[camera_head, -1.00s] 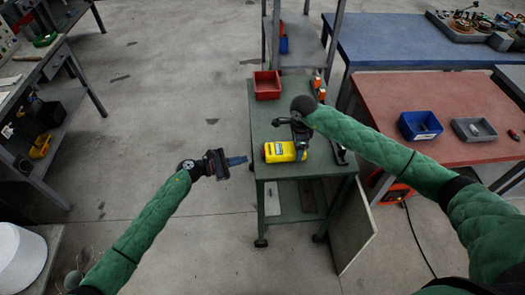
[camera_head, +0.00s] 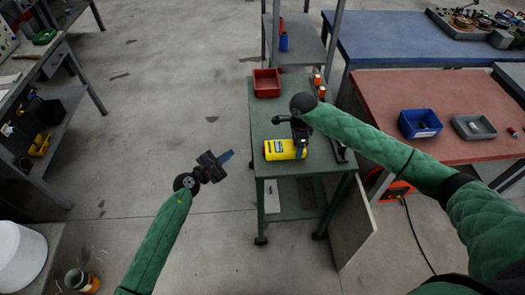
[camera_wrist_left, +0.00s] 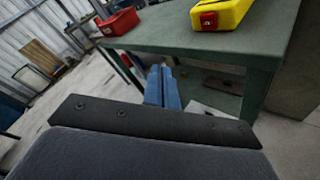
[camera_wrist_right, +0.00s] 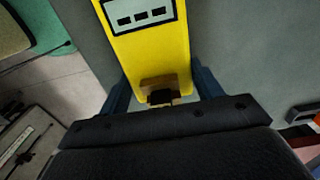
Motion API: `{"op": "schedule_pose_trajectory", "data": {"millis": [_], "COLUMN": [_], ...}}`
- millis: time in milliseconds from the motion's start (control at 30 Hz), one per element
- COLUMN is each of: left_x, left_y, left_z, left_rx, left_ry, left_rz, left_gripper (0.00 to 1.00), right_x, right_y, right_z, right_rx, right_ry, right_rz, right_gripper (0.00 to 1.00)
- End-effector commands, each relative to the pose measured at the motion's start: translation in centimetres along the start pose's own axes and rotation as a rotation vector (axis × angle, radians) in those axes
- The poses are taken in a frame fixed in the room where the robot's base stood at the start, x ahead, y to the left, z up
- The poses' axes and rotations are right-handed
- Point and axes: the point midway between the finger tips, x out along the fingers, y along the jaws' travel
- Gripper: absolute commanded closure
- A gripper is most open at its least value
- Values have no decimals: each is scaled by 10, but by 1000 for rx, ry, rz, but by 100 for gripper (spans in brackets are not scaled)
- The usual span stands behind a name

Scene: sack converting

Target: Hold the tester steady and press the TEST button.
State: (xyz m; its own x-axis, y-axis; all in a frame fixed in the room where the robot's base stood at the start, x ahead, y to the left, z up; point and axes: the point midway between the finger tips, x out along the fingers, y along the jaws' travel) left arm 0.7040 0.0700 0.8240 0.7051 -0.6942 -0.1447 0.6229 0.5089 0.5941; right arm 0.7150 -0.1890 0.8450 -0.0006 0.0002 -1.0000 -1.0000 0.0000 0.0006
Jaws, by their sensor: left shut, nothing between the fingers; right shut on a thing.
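The yellow tester (camera_head: 284,150) lies on the green cart near its front edge. In the left wrist view the tester (camera_wrist_left: 222,14) shows a red button (camera_wrist_left: 208,20) on its near end. My right gripper (camera_wrist_right: 160,92) is shut on the tester, with a blue finger on each side of its yellow body; a display panel (camera_wrist_right: 140,14) shows on it. My left gripper (camera_head: 228,156) is shut and empty, in the air left of the cart and apart from the tester. Its blue fingertips (camera_wrist_left: 164,72) are together, below the level of the cart top.
The green cart (camera_head: 262,115) also carries a red bin (camera_head: 266,83) and orange-topped items (camera_head: 319,86) at the back. A red-topped table (camera_head: 450,100) with a blue bin (camera_head: 419,124) stands to the right. Open floor lies left of the cart.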

Motion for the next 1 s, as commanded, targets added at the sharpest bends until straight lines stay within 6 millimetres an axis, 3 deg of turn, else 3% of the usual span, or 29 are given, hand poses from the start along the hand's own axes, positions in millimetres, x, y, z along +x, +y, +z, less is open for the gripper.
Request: {"op": "schedule_pose_trajectory", "data": {"millis": [700, 1000], "left_x": [49, 61], "left_y": [-35, -44], "left_z": [36, 44], "left_rx": [0, -1], "left_ry": [-1, -1], "left_rz": [-1, -1], "left_gripper": [100, 100], "right_x": [0, 0], "right_y": [0, 0], "right_z": [0, 0], "right_rx": [0, 0], "right_ry": [0, 0], "right_rz": [0, 0], "right_gripper": [67, 67]}}
